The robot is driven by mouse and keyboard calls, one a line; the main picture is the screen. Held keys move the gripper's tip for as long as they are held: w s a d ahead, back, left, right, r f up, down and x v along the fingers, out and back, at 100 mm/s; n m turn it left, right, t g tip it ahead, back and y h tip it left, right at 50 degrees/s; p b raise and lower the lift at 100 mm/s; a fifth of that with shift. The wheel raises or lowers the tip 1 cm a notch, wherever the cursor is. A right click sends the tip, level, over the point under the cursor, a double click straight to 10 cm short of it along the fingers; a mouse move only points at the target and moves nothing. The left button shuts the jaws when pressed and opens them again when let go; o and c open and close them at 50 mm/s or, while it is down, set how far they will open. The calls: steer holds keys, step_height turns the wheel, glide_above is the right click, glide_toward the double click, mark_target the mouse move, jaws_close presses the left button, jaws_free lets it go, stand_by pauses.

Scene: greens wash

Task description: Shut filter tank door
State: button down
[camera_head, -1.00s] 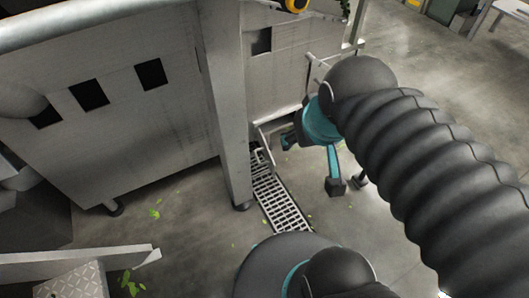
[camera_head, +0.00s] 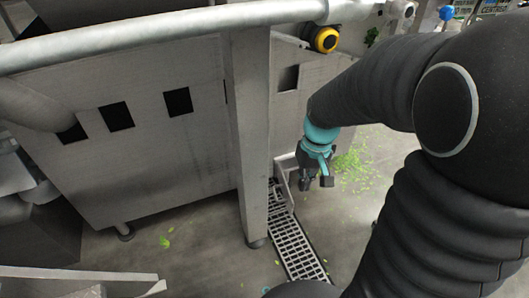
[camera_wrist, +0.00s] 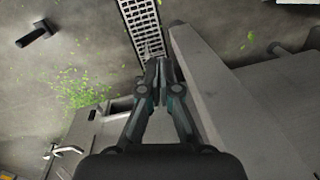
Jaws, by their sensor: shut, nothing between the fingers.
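The grey metal tank (camera_head: 190,150) stands on legs behind a thick upright post (camera_head: 250,130). To the right of the post is a grey panel (camera_head: 292,115) with a small dark opening. A low metal flap (camera_head: 286,188) sits at its foot above the floor grate; I cannot tell which piece is the filter tank door. My gripper (camera_head: 316,184) is shut and empty, pointing down just right of the flap and panel. I cannot tell whether it touches them. In the wrist view my gripper (camera_wrist: 158,68) lies beside the post (camera_wrist: 192,75), over the floor grate (camera_wrist: 143,25).
A pipe rail (camera_head: 170,30) runs along the tank top. A yellow and black knob (camera_head: 326,40) sits near the rail's right end. Green leaf scraps (camera_head: 355,168) litter the floor to the right. A grey frame with a handle-like bar (camera_wrist: 72,148) shows at lower left in the wrist view.

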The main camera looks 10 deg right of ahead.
steer(key=w+a+f+n+g+y+b, duration=0.1)
steer(key=w+f+n, duration=0.3)
steer(key=w+f, duration=0.3)
steer(key=w+f+n+g+y, duration=0.1)
steer(key=w+f+n, duration=0.3)
steer(key=f, duration=0.6)
steer(key=w+n+t, duration=0.2)
steer(key=w+n, duration=0.5)
steer(key=n, duration=0.3)
steer(key=a+x, duration=0.1)
steer(key=x, duration=0.9)
steer(key=shift+s+a+y+b, duration=0.25)
steer(key=shift+a+y+b, duration=0.05)
steer(key=shift+y+b, duration=0.1)
steer(key=shift+f, duration=0.15)
steer(key=shift+n, duration=0.3)
